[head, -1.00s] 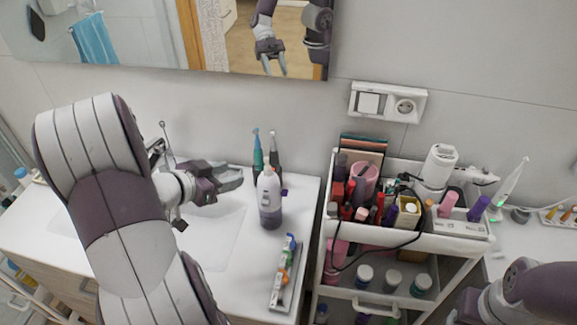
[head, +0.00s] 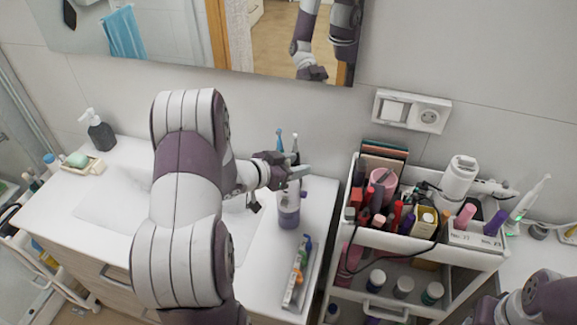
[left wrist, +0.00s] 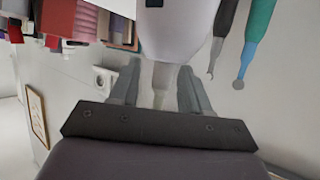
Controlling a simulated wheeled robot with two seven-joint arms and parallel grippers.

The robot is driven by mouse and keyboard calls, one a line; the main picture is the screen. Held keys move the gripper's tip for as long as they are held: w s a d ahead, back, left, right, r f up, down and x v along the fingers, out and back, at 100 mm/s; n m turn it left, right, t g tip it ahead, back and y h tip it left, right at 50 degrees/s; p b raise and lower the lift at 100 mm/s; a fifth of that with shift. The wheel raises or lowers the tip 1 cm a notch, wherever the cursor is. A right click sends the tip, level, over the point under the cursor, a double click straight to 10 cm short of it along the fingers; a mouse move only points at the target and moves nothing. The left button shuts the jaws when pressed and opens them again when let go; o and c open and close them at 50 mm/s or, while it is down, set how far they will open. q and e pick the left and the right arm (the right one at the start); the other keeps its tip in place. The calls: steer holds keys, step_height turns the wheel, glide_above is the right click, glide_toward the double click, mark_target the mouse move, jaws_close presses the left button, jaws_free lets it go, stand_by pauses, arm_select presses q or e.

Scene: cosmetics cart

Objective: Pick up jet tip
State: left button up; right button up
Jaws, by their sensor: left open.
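A white and purple bottle-shaped device (head: 288,208) stands upright on the white counter. Its pale narrow tip (left wrist: 160,82), which looks like the jet tip, shows in the left wrist view below the white body (left wrist: 178,28), as that view is upside down. My left gripper (head: 295,173) is open at the top of the device. In the left wrist view, its two grey fingers (left wrist: 158,92) stand on either side of the tip; I cannot tell whether they touch it. In the head view the gripper hides the tip. My right gripper is not in view.
A teal brush-like tool (head: 279,141) and a dark one (left wrist: 224,38) stand close behind. A narrow tray (head: 300,276) with small coloured items lies in front. A crowded white cart (head: 390,237) stands to the right. The sink (head: 112,203) is at left.

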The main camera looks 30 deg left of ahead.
arm_select(q)
jaws_close()
steer(key=shift+r, duration=0.1)
stand_by(0.3)
